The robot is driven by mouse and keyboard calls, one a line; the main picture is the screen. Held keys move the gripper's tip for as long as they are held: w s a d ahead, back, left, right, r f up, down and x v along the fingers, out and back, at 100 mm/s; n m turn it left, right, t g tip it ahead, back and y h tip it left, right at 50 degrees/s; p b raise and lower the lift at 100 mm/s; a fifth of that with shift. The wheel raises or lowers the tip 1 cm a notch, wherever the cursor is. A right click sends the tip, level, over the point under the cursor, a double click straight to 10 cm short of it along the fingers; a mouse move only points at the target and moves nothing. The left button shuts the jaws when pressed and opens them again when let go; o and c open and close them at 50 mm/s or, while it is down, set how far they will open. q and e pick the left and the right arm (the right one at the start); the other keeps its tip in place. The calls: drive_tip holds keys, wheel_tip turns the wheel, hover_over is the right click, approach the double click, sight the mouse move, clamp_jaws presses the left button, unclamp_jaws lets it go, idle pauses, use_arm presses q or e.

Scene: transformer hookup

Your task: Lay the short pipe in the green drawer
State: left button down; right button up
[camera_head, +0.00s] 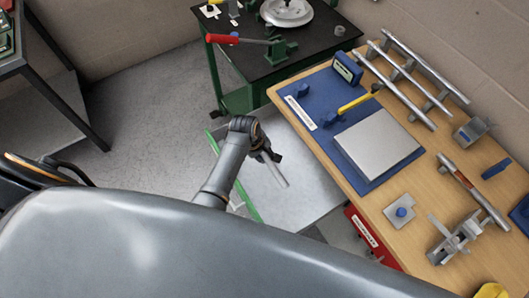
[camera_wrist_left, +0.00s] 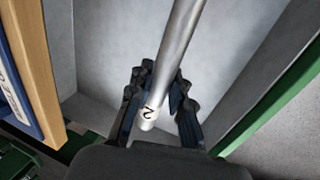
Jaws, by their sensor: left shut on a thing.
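The short pipe (camera_head: 274,170) is a plain grey metal tube. My left gripper (camera_head: 262,153) is shut on it and holds it over the open green drawer (camera_head: 250,207). In the left wrist view the pipe (camera_wrist_left: 176,55) runs up and away between the dark fingers (camera_wrist_left: 158,88), with a black mark like a 2 near its close end. The drawer's green front (camera_wrist_left: 285,97) is at the right in that view, and its pale grey floor lies below the pipe. The part of the drawer floor that I see looks bare. My right gripper is not in view.
The wooden workbench (camera_head: 394,228) stands right of the drawer, with a blue mat (camera_head: 311,124), a grey plate (camera_head: 377,146) and several pipes on a rack. A red drawer (camera_head: 366,238) is below it. A dark-topped green table (camera_head: 259,57) with a red-handled tool stands behind.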

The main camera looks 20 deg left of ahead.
sight(265, 168)
use_arm(q)
wheel_tip(265, 168, down, 4)
drive_tip(key=shift+r+b, duration=0.1)
drive_tip(key=shift+b, duration=0.95)
wheel_tip(265, 168, down, 4)
drive_tip(key=b, duration=0.2)
drive_tip(key=shift+b, duration=0.3)
drive_tip(key=shift+s+f+b, duration=0.15)
drive_tip(key=shift+f+b, duration=0.2)
drive_tip(key=shift+f, duration=0.35)
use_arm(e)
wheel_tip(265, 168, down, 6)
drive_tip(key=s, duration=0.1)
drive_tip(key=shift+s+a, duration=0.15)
use_arm(q)
drive_tip(key=c, duration=1.1)
unclamp_jaws()
drive_tip(key=shift+f, duration=0.1)
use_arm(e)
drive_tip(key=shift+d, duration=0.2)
